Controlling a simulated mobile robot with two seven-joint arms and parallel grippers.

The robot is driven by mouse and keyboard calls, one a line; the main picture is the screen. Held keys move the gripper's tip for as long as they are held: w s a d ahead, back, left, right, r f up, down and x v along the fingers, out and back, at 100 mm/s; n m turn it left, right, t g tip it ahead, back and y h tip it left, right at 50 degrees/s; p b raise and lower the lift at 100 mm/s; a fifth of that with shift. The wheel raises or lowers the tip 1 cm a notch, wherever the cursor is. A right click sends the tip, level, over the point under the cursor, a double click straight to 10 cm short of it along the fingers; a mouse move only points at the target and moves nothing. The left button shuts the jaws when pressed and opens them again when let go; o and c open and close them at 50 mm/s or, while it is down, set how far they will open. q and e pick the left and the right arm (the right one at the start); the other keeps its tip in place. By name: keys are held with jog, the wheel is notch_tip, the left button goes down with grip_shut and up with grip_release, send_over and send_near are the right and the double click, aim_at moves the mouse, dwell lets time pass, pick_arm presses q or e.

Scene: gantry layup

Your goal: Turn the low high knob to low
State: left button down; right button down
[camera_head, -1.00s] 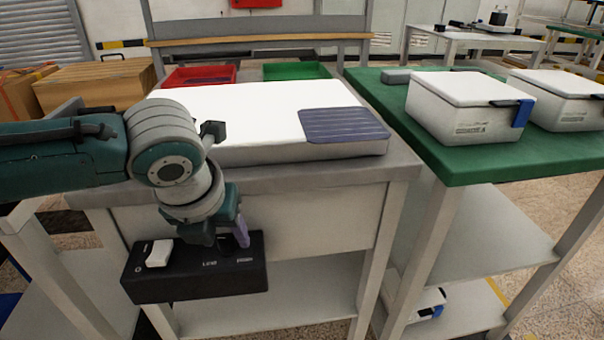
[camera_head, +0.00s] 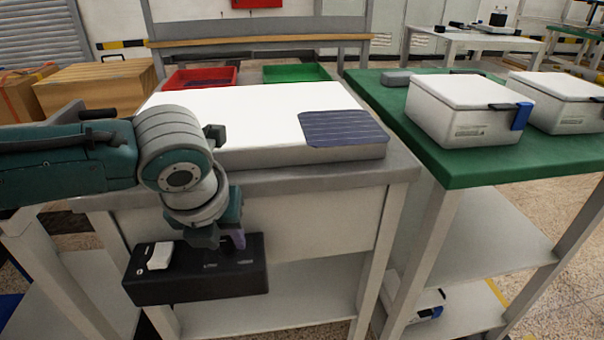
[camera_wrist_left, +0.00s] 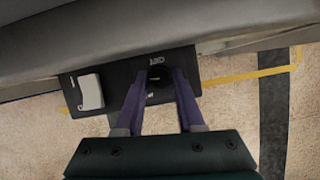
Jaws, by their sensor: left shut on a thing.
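The black control box (camera_head: 185,290) hangs at the front of the table and carries a white rocker switch (camera_head: 160,256) on its left part. In the left wrist view the box (camera_wrist_left: 113,80) shows small white markings around a round black knob (camera_wrist_left: 159,76). My left gripper (camera_wrist_left: 159,92) has its purple fingers on either side of this knob and is shut on it. In the head view the left gripper (camera_head: 230,245) points down at the box's right part and hides the knob. The markings are too small to read surely. My right gripper is not in view.
A table (camera_head: 400,172) bears a white slab (camera_head: 250,112) with a dark blue panel (camera_head: 344,128). Red (camera_head: 200,77) and green (camera_head: 295,72) trays stand behind it. A green-topped bench (camera_head: 480,172) with white boxes (camera_head: 465,110) is at the right.

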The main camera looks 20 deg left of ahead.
pick_arm(q)
jog(key=shift+d+r+n+g+y+p, duration=0.15)
jog(key=shift+n+g+y+p, duration=0.15)
jog(key=shift+n+p, duration=0.65)
jog(key=n, duration=0.3)
jog(key=shift+w+g+y+p, duration=0.1)
jog(key=shift+g+y+p, duration=0.2)
jog(key=shift+g+y, duration=0.1)
jog(key=shift+f+n+g, duration=0.2)
jog(key=shift+n+g, duration=0.2)
jog(key=shift+n, duration=0.85)
jog(key=shift+w+n+g+y+b, duration=0.15)
jog(key=shift+n+g+y+b, duration=0.3)
jog(key=shift+n, duration=0.95)
jog(key=c, duration=0.5)
grip_release()
jog(key=shift+r, duration=0.15)
